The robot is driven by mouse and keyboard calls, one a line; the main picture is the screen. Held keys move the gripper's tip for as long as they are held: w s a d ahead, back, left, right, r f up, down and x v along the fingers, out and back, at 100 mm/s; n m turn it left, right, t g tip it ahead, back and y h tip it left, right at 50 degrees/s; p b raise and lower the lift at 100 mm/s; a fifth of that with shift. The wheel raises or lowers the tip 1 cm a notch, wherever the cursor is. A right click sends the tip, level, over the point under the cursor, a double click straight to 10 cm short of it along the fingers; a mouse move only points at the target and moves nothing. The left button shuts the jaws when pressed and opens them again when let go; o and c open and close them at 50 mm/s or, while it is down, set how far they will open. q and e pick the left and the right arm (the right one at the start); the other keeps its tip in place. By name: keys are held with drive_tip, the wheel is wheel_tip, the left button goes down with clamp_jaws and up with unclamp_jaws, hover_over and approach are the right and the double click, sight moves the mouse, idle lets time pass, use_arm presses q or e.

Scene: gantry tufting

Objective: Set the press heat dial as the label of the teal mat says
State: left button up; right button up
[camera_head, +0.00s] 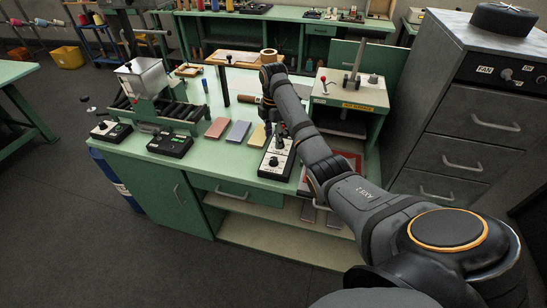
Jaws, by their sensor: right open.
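My right arm comes in from the lower right and reaches over the green bench. Its gripper (279,131) is open and low over a white control box (277,158) with black knobs, near its upper end. I cannot tell whether the fingers touch a knob; the box's lettering is too small to read. The press (350,92), with a yellow label and a red-knobbed lever, stands right of the arm. Three flat pieces lie left of the box: salmon (216,127), blue-grey (238,131) and tan (258,135). I cannot make out a teal mat or its label. My left gripper is out of view.
A roller machine (150,95) and a black control box (170,144) stand on the bench's left. A red sheet (350,159) shows under the press. A grey cabinet (470,130) stands at the right. The floor in front (170,260) is clear.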

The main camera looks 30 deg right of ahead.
sight(274, 159)
wheel_tip(274, 159, down, 10)
drive_tip(key=shift+f+p, duration=0.2)
drive_tip(key=shift+p, duration=0.85)
drive_tip(key=c, duration=1.2)
drive_tip(key=shift+o, duration=0.2)
